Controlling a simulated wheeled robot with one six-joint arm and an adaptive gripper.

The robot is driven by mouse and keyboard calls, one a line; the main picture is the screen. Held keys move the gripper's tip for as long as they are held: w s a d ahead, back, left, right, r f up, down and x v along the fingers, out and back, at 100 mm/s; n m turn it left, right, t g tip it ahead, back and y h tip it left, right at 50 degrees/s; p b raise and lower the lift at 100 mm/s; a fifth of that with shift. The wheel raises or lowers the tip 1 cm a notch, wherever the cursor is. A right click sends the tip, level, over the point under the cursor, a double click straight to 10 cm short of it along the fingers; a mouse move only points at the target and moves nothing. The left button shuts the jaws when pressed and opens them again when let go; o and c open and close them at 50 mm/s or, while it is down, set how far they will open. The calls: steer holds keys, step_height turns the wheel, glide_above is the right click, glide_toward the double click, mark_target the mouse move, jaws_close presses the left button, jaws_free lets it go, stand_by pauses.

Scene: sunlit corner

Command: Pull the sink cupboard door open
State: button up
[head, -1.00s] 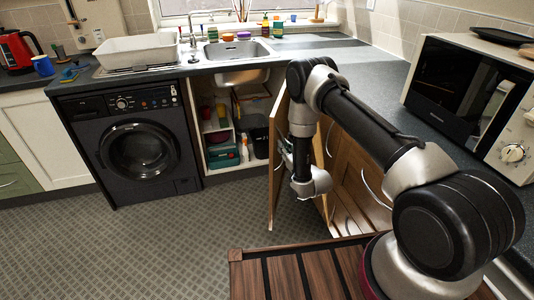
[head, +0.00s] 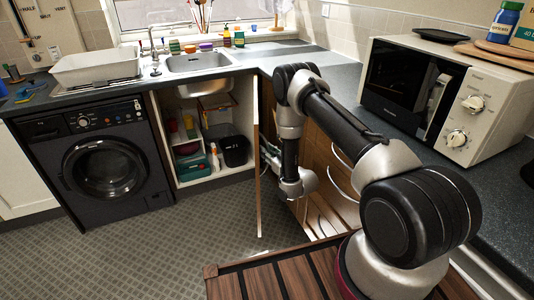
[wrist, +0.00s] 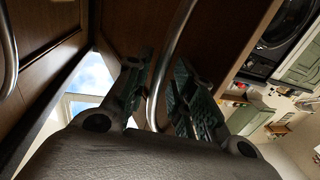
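The sink cupboard door (head: 257,170) stands wide open and shows nearly edge-on in the head view. The cupboard interior (head: 205,140) under the sink is exposed to its left. My gripper (head: 270,158) is on the outer side of the door, partly hidden by my wrist. In the wrist view, a curved metal handle (wrist: 165,70) passes between the two fingers of my gripper (wrist: 160,92). The fingers are close on either side of it and appear closed around it. The exact finger contact is hard to see in the shadow.
Bottles, boxes and a dark bin (head: 236,151) stand inside the cupboard. A washing machine (head: 105,168) is to its left. Wooden cupboards with curved handles (head: 342,182) are close on the right of my arm. Patterned floor (head: 190,235) is clear in front of the sink.

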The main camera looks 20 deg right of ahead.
steer(key=shift+s, duration=0.1)
stand_by(0.3)
steer(key=v, duration=1.2)
